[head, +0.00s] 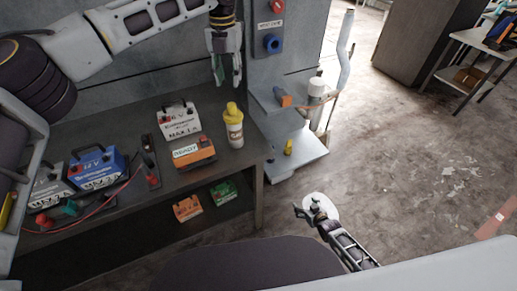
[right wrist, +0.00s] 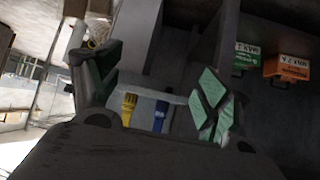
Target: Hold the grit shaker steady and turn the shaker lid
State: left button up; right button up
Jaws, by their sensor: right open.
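The grit shaker (head: 234,133) stands upright on the dark workbench near its right end, pale-bodied with a yellow shaker lid (head: 231,109) on top. My left gripper (head: 228,80) hangs pointing down above and slightly left of the lid, apart from it. Its fingers look parted with nothing between them. My right gripper (head: 307,206) is low over the floor, right of the bench and well away from the shaker. In the right wrist view its green-padded fingers (right wrist: 155,92) are spread and empty. I cannot make out the shaker in that view.
An orange box (head: 194,154), a white battery (head: 179,121) and a blue battery (head: 97,168) stand left of the shaker. A grey wall post (head: 273,80) with small ledges stands behind right. A yellow item (head: 289,147) sits on the lower ledge.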

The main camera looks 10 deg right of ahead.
jog(key=w+a+r+t+y, duration=0.2)
jog(key=w+a+r, duration=0.15)
jog(key=r, duration=0.75)
jog(key=w+a+r+n+t+y, duration=0.15)
jog(key=w+r, duration=0.25)
jog(key=r, duration=0.8)
jog(key=w+a+r+t+y, duration=0.1)
jog(key=w+a+r+t, duration=0.25)
jog(key=r, duration=0.75)
jog(key=n+g+y, duration=0.2)
jog(key=n+y, duration=0.1)
jog(key=y, duration=0.1)
send_near(234, 127)
notch_tip(234, 127, down, 3)
jog(key=d, duration=0.2)
jog(key=shift+s+a, duration=0.1)
jog(key=shift+s, duration=0.05)
jog(key=shift+h, duration=0.25)
jog(key=shift+x, duration=6.9)
jog(key=shift+r, duration=0.1)
